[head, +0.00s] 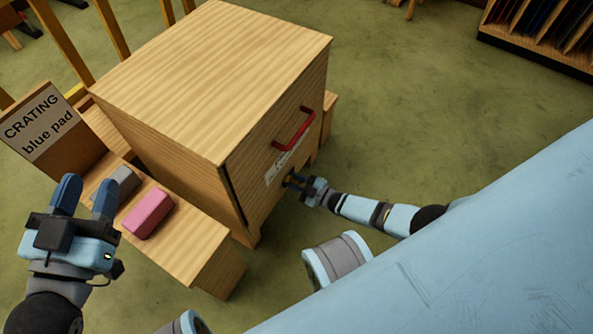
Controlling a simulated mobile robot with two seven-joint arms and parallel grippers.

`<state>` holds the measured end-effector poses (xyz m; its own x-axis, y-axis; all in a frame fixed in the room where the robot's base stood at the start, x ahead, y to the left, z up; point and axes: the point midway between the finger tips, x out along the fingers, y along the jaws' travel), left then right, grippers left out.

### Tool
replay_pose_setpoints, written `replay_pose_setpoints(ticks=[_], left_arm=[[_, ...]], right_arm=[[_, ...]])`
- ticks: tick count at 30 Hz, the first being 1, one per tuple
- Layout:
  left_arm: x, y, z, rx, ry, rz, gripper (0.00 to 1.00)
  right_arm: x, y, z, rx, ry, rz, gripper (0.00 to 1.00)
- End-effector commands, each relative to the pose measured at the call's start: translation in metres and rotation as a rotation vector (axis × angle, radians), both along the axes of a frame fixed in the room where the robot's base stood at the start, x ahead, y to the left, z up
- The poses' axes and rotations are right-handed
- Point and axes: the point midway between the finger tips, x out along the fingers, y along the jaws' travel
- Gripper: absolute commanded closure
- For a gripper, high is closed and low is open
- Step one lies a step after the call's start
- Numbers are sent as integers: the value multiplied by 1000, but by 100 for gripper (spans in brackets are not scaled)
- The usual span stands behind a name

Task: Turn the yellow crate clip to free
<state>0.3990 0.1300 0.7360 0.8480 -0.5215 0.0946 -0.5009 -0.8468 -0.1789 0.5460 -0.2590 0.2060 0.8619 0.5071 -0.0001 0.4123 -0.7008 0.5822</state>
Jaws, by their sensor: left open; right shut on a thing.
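The wooden crate (215,75) stands in the middle of the head view. Its front face, seen at a steep angle, carries a red handle (294,130) and, below it, a white label (278,168) partly seen. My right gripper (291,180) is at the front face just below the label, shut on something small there. I cannot make out the yellow clip; the fingers may hide it, and its turn cannot be read. My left gripper (86,196) is open and empty, above the low wooden bench and in front of the grey block (120,183).
A pink block (148,213) lies on the low bench (190,245) left of the crate. A sign reading "CRATING blue pad" (41,125) stands at the left. A rack (545,25) is at the top right. Green floor (410,110) is clear right of the crate.

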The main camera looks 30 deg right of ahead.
Motion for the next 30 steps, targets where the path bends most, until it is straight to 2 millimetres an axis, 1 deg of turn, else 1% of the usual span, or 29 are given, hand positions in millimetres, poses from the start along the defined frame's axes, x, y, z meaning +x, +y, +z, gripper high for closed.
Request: replay_pose_setpoints(ticks=[4, 5, 6, 7, 15, 19, 23, 30], left_arm=[[0, -1, 1, -6, 0, 2, 57], [0, -1, 1, -8, -1, 2, 57], [0, -1, 2, -9, 0, 2, 57], [0, -1, 2, -11, 0, 2, 57], [0, -1, 2, -11, 0, 2, 57], [0, -1, 6, -12, 7, -1, 57], [-2, -2, 9, -22, 39, -7, 57], [-10, -7, 1, -85, 148, -10, 57]], right_arm=[[-1, 0, -1, 0, 2, 0, 98], [-1, 0, -1, 0, 2, 0, 72], [-1, 0, -1, 0, 2, 0, 63], [-1, 0, -1, 0, 2, 0, 62], [-1, -1, 0, 0, 1, -1, 62], [-10, -6, 1, 0, 1, -1, 62], [-31, -18, 2, 0, 4, -1, 62], [-80, -47, 2, 0, 4, -2, 62]])
